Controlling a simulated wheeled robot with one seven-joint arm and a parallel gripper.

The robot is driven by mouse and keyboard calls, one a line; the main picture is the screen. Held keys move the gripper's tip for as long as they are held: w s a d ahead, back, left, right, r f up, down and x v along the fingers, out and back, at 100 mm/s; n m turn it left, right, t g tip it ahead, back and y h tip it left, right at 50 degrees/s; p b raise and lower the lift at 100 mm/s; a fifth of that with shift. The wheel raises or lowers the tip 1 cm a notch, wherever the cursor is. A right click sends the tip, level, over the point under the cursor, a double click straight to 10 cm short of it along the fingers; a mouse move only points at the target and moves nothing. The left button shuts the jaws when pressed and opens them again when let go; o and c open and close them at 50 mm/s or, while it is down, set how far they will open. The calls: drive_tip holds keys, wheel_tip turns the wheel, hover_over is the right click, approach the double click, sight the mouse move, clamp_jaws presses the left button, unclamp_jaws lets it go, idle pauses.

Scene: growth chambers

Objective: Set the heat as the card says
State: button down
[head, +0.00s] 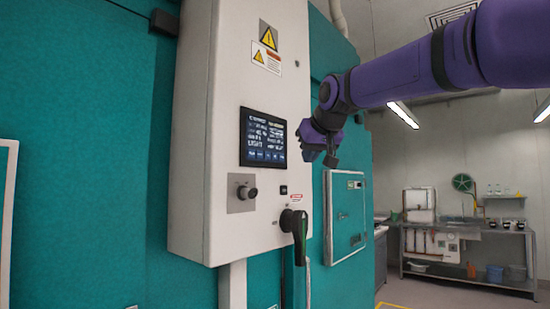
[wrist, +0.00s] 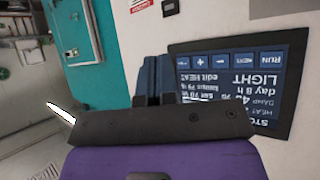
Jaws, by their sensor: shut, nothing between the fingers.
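The control screen (head: 263,138) is a dark panel with white text and a row of blue buttons along its bottom, set in a pale cabinet. In the wrist view the screen (wrist: 262,88) appears upside down. It reads "LIGHT", "day 8 h" and "edit HEAT", with HEAT and DAMP lines partly hidden by my gripper. Its buttons include RUN (wrist: 271,57), NEXT (wrist: 236,58) and plus (wrist: 200,59). My gripper (head: 320,153) is shut and empty, just right of the screen in the head view. Its fingers (wrist: 153,80) show beside the screen's button end. I cannot make out a card.
Below the screen are a round knob (head: 247,192), a small black switch (head: 283,190) and a black-green lever handle (head: 297,232). Warning labels (head: 267,48) are above. A teal hatch (head: 346,215) lies to the right. A workbench (head: 470,250) stands far behind.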

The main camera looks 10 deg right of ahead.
drive_tip(key=shift+w+a, duration=0.75)
drive_tip(key=shift+w, duration=0.25)
drive_tip(key=shift+w+a, duration=0.7)
drive_tip(key=shift+w, duration=0.35)
drive_tip(key=shift+w+a, duration=0.75)
drive_tip(key=shift+w, duration=0.25)
drive_tip(key=shift+w+a, duration=0.25)
drive_tip(key=shift+w, duration=0.05)
drive_tip(key=shift+w+a, duration=0.2)
drive_tip(key=shift+w, duration=0.05)
idle(0.5)
idle(0.3)
drive_tip(key=shift+s+d, duration=0.45)
drive_tip(key=shift+s, duration=0.15)
drive_tip(key=s+d, duration=0.1)
drive_tip(key=s, duration=0.1)
drive_tip(key=s+d, duration=0.2)
idle(0.5)
